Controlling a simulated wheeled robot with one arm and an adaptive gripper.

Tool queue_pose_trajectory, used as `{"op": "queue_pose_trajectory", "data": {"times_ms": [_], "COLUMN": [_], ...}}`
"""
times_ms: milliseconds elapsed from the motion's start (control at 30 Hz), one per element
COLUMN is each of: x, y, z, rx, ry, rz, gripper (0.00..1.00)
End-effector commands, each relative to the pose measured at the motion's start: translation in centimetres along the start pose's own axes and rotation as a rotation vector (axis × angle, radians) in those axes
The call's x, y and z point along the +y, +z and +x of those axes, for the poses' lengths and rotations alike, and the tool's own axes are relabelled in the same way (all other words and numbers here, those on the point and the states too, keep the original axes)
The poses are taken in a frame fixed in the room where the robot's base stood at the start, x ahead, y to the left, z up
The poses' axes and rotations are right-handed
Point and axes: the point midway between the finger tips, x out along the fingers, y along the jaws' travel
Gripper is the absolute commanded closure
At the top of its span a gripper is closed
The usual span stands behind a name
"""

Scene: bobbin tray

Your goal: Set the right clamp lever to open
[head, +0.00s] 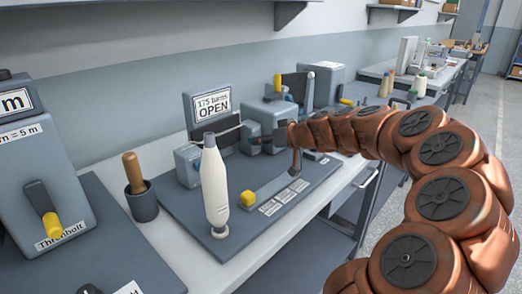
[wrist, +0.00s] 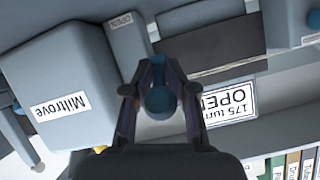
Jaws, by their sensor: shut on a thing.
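My gripper (head: 264,140) reaches in from the right to the grey clamp block on the right of the machine. In the wrist view, which is upside down, its dark fingers (wrist: 159,72) are shut on the blue knob of the right clamp lever (wrist: 160,100). In the head view my gripper hides that lever. A small OPEN label (wrist: 121,23) sits on the grey block near it. The left clamp (head: 188,165) has a blue knob (head: 210,138). A sign (head: 211,106) behind reads "175 turns OPEN". I cannot tell the exact angle of the right lever.
A white cone-shaped bobbin (head: 214,190) stands at the front of the machine base. A yellow-tipped lever (head: 248,198) lies right of it. A wooden-handled tool (head: 134,173) stands in a dark cup. A grey box labelled Miltrove (wrist: 62,90) is close beside my gripper.

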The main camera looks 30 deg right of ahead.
Motion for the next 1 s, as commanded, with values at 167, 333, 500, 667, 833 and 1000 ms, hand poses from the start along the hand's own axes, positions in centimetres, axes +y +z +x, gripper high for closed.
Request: {"op": "queue_pose_trajectory", "data": {"times_ms": [167,333,500,667,833,1000], "x": [0.4,0.41,0.4,0.4,0.42,0.23], "y": [0.21,0.32,0.28,0.27,0.33,0.38], "z": [-0.12,-0.17,-0.25,-0.29,-0.27,-0.1], "rx": [0.055,0.084,0.092,0.091,0.09,0.088], "ry": [-0.005,-0.015,-0.018,-0.018,-0.018,-0.022], "rz": [-0.002,-0.001,-0.002,-0.002,-0.002,-0.003], "gripper": [1.0,1.0,1.0,1.0,0.72,0.62]}}
